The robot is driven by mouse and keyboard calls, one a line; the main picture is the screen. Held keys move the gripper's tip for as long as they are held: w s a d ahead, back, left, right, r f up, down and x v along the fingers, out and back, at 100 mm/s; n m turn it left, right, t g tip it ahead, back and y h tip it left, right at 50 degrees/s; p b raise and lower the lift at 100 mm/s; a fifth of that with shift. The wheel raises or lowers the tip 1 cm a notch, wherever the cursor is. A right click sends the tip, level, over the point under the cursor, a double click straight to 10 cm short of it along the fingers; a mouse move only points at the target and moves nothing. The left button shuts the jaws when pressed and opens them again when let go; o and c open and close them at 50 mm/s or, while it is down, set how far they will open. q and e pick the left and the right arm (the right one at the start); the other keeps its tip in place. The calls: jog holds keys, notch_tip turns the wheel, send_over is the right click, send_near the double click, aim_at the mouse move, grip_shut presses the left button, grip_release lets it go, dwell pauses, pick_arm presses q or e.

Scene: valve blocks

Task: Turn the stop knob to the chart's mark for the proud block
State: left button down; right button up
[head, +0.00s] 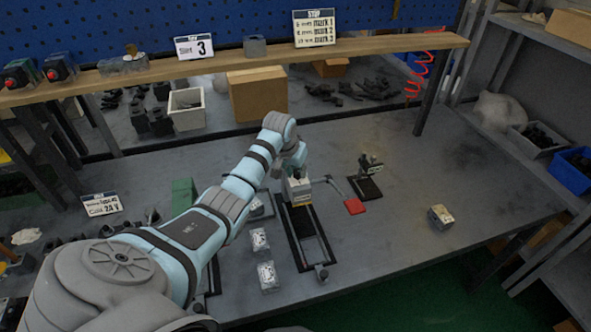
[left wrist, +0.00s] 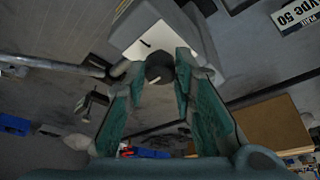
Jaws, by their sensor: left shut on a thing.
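My left gripper (left wrist: 160,75) is shut on a dark round knob (left wrist: 158,69) with a short white line on its face. The knob sits beside a grey block-like housing (left wrist: 190,40) with a white plate (left wrist: 148,38) that bears a black line. In the head view, my left gripper (head: 296,172) is over a grey-white box (head: 298,191) at the far end of a black rail frame (head: 325,250); the wrist hides the knob there. The STOP chart (head: 316,28) stands on the shelf and lists marks 1, 2 and 3. My right gripper is not in view.
Two blocks (head: 260,241) (head: 267,275) lie left of the frame; another block (head: 440,216) stands alone at the right. A red pad (head: 354,206) and a small stand (head: 369,186) are right of the frame. A "Slot 3" sign (head: 194,47) is on the shelf.

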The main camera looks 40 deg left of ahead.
pick_arm(q)
jog(key=shift+w+r, duration=0.1)
jog(key=n+y, duration=0.1)
jog(key=n, duration=0.2)
jog(key=n+g+y, duration=0.1)
jog(key=n, duration=0.2)
jog(key=shift+w+d+r, duration=0.1)
jog(key=shift+w+d, duration=0.1)
jog(key=shift+n+g+y, duration=0.3)
jog(key=shift+n, duration=0.9)
jog(key=shift+w+n+g+b, duration=0.1)
jog(key=shift+n+g+b, duration=0.25)
jog(key=shift+n, duration=0.45)
jog(key=shift+n+y+b, duration=0.3)
jog(key=shift+n, duration=0.2)
jog(key=n+g+b, duration=0.1)
jog(key=n+b, duration=0.1)
jog(key=b, duration=0.1)
jog(key=n+g+b, duration=0.1)
jog(key=n+b, duration=0.1)
jog(key=b, duration=0.2)
jog(key=shift+w+f, duration=0.15)
jog(key=shift+f, duration=0.2)
jog(key=shift+r+n+b, duration=0.2)
jog(key=shift+n+b, duration=0.5)
jog(key=shift+b, duration=0.1)
